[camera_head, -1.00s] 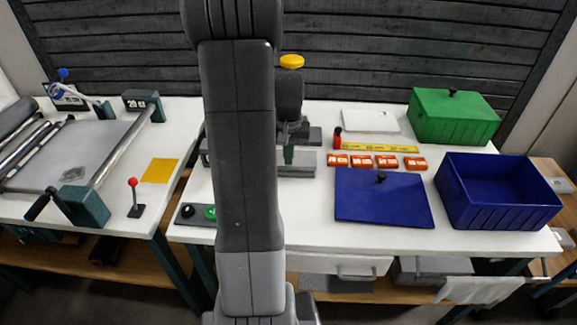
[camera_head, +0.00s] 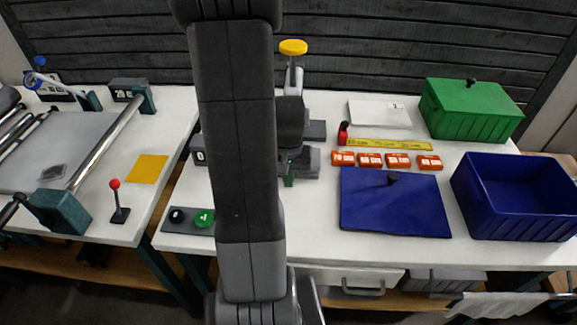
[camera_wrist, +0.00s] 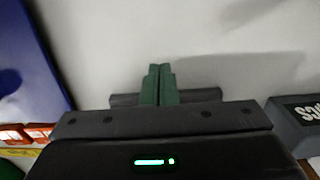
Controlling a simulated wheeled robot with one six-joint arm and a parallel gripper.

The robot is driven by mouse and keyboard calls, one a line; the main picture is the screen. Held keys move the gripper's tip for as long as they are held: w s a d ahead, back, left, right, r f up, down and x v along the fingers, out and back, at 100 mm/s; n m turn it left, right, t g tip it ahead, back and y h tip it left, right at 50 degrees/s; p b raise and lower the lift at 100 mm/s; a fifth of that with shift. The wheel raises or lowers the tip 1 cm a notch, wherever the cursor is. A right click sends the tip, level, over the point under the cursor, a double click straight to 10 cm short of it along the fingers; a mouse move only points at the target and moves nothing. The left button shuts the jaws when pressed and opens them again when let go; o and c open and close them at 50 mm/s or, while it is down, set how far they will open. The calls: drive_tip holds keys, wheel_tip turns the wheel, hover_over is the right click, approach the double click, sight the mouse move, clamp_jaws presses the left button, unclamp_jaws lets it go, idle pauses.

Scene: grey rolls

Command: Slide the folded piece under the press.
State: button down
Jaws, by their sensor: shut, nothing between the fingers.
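My gripper (camera_head: 289,181) is shut and empty, its green fingers pressed together; they also show in the wrist view (camera_wrist: 158,85). It is low at the middle of the white right-hand table, at the front left of a grey block. A yellow-topped device (camera_head: 293,48), perhaps the press, rises behind my arm; my arm hides much of it. I cannot pick out a folded piece for sure.
A blue lid (camera_head: 395,210) and a blue bin (camera_head: 515,212) stand right of my gripper. Red-orange blocks (camera_head: 398,160), a yellow ruler (camera_head: 410,145) and a green box (camera_head: 468,112) are behind. A button box (camera_head: 188,219) is at the front left. A gap separates the tables.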

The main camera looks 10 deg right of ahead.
sight(289, 194)
wheel_tip(289, 194, down, 3)
drive_tip(key=shift+s+f, duration=0.1)
drive_tip(key=w, duration=0.2)
drive_tip(key=shift+w+d+r+p, duration=0.25)
drive_tip(key=shift+w+d+p, duration=0.1)
drive_tip(key=shift+w, duration=0.05)
drive_tip(key=shift+w+d, duration=0.2)
drive_tip(key=shift+w, duration=0.45)
drive_tip(key=shift+w+d, duration=0.25)
drive_tip(key=shift+w, duration=0.65)
drive_tip(key=shift+w+d, duration=0.2)
drive_tip(key=shift+w, duration=0.65)
drive_tip(key=shift+s, duration=0.15)
